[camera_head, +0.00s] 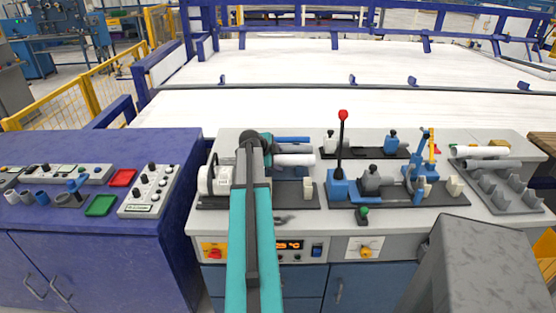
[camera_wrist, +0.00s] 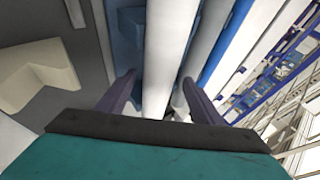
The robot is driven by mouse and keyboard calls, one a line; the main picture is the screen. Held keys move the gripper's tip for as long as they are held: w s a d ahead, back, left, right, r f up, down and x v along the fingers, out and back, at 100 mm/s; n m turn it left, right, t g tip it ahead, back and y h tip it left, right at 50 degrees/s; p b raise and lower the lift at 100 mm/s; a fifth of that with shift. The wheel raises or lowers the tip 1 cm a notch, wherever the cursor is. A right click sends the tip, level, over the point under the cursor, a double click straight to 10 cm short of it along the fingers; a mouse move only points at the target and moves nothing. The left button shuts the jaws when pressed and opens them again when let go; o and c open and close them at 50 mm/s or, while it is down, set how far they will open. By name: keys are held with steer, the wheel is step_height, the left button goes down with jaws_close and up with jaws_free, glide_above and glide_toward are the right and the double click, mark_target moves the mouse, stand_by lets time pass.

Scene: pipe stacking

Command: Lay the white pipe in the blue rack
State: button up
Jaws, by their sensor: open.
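My gripper (camera_wrist: 158,88) is open in the wrist view, its two dark fingers apart on either side of a white pipe (camera_wrist: 167,50). I cannot tell whether either finger touches it.
A red-knobbed lever (camera_head: 342,116) stands upright right of my arm. A white device (camera_head: 216,181) is left of it.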

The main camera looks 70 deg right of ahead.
steer(key=shift+a, duration=0.1)
steer(key=b+v, duration=0.3)
steer(key=v, duration=1)
steer(key=shift+a+r, duration=0.25)
steer(key=shift+w, duration=0.1)
stand_by(0.3)
